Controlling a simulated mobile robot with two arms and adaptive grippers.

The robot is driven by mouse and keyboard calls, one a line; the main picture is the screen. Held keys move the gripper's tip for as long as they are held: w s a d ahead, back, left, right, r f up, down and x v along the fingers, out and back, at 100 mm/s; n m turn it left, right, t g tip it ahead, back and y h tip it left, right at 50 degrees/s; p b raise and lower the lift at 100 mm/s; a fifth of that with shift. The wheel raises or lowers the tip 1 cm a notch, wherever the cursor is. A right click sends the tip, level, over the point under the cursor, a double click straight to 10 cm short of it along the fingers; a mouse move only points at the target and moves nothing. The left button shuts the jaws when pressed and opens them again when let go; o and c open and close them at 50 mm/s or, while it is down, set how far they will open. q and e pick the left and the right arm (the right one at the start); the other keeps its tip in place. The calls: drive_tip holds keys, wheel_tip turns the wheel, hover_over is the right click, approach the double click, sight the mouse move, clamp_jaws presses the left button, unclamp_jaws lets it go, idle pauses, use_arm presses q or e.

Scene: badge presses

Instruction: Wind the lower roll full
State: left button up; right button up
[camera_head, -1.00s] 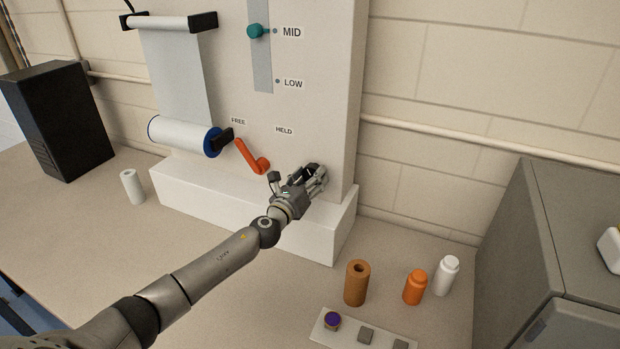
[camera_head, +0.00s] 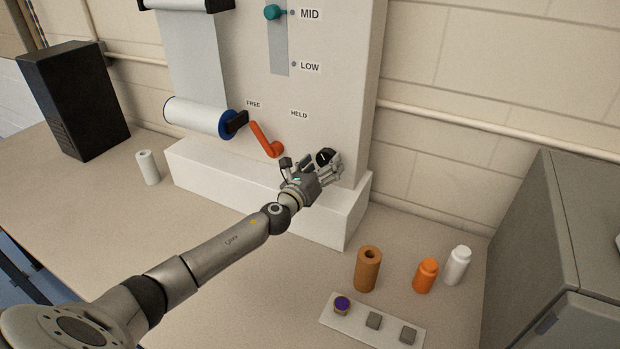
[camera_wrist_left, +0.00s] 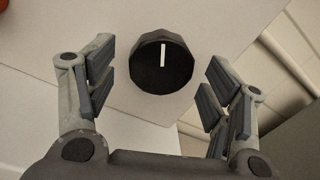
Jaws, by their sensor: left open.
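The lower roll (camera_head: 195,116) is white with a blue end flange, low on the left of the white machine panel (camera_head: 345,60). A pale web runs down to it from the upper roller (camera_head: 185,5). An orange lever (camera_head: 265,138) stands beside the roll, tilted, between the FREE and HELD labels, its upper end nearer FREE. My left gripper (camera_head: 325,167) is at the panel's lower right, in front of a black knob. In the left wrist view the black knob (camera_wrist_left: 161,75) with a white mark lies between my open fingers, with gaps on both sides. My right gripper is not seen.
A teal slider knob (camera_head: 272,12) sits at MID. A brown cylinder (camera_head: 367,270), orange bottle (camera_head: 425,276), white bottle (camera_head: 457,265) and button strip (camera_head: 337,320) stand right. A black box (camera_head: 75,98) and small white roll (camera_head: 148,167) stand left. A grey cabinet (camera_head: 560,220) bounds the right.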

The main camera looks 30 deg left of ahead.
use_arm(q)
drive_tip(key=s, duration=1.1)
drive_tip(key=shift+f, duration=0.1)
